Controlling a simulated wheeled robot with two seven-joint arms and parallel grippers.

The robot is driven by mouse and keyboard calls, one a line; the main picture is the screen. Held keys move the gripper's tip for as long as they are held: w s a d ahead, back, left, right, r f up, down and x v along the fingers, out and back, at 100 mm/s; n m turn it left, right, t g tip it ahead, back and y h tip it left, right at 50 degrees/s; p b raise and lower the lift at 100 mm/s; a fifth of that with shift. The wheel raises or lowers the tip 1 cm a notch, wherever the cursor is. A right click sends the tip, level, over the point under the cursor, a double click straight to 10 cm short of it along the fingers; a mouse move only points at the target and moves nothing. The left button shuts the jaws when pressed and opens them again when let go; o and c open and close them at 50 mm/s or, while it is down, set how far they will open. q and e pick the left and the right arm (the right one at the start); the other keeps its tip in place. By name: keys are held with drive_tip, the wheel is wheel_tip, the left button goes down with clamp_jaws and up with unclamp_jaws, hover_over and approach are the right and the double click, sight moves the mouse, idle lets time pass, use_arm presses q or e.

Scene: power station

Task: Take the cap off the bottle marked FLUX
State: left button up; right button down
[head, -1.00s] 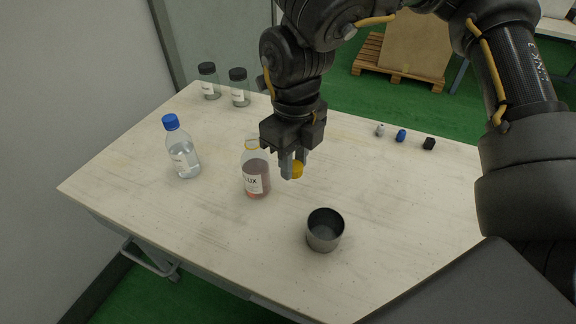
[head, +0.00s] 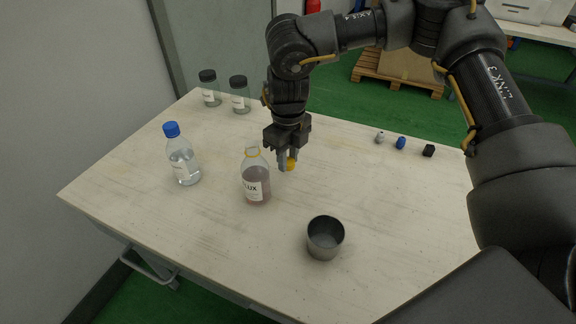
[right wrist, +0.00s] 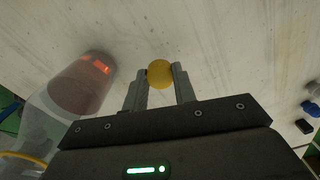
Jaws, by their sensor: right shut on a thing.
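The FLUX bottle (head: 256,186) stands upright on the table, with pinkish liquid, a white label and an open, uncapped mouth with a yellow ring at the neck. It also shows in the right wrist view (right wrist: 82,86) at the left. My right gripper (head: 287,164) is shut on the yellow cap (head: 292,163), just to the right of the bottle and apart from it. In the right wrist view the cap (right wrist: 160,74) sits between the fingertips. My left gripper is not in view.
A blue-capped clear bottle (head: 182,158) stands left on the table (head: 330,185). Two black-capped jars (head: 210,90) stand at the back left. A metal cup (head: 325,238) is near the front. Small white, blue (head: 400,143) and black (head: 428,151) items lie at the back right.

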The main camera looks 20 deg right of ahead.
sight(288, 175)
wheel_tip(288, 175, down, 3)
drive_tip(key=shift+w+f, duration=0.15)
drive_tip(key=shift+f, duration=0.05)
drive_tip(key=shift+f, duration=0.15)
drive_tip(key=c, duration=1.1)
unclamp_jaws()
